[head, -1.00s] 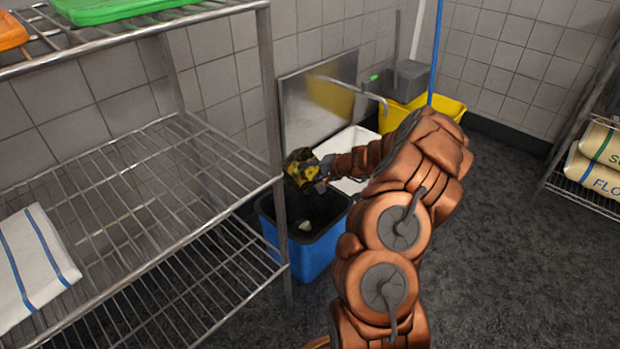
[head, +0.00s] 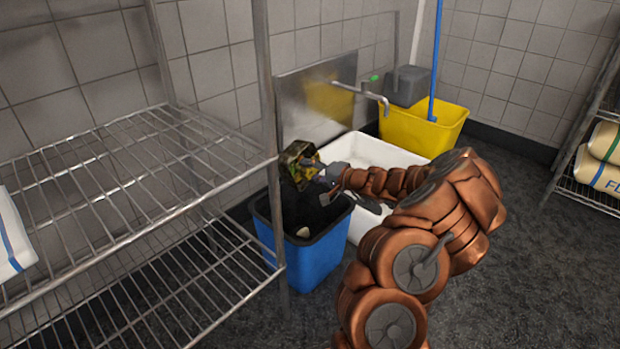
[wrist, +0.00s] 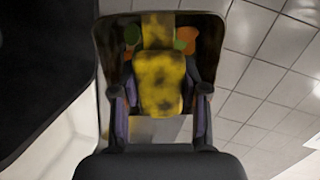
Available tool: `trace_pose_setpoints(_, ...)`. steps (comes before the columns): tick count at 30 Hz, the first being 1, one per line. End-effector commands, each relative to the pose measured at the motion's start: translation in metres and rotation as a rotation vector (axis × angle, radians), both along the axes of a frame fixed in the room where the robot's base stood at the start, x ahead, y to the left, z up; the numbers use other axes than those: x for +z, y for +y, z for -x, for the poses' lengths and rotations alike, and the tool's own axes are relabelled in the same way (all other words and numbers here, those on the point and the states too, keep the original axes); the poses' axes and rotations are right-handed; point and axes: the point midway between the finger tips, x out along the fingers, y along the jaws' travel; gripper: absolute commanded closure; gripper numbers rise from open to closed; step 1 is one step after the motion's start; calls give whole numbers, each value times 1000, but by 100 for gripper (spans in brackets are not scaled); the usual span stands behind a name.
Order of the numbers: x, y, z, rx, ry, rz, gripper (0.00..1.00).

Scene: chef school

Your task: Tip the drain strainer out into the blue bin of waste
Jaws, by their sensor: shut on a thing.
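The drain strainer (head: 298,160) is a dark, box-shaped basket with yellow, blotched parts. It is tilted over the blue bin (head: 312,264), near its back edge. My gripper (head: 316,180) is shut on the strainer and reaches it from the right. In the wrist view, the strainer's dark rim (wrist: 108,40) frames a mottled yellow part between the gripper fingers (wrist: 159,98). Small green and orange patches show inside the rim. The bin is lined in black, and a pale scrap (head: 303,232) lies in it. The rest of its contents is too dark to tell.
A wire shelf rack (head: 130,190) stands close on the left, its post in front of the bin. A white floor sink (head: 372,152) with a tap (head: 365,92) is behind and right. A yellow mop bucket (head: 435,125) stands beyond.

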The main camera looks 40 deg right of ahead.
Motion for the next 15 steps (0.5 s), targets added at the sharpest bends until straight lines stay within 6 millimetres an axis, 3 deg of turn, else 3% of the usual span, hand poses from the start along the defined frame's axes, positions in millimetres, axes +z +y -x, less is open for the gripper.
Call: trace_pose_setpoints(15, -9, 1, -1, 2, -192, -47, 100)
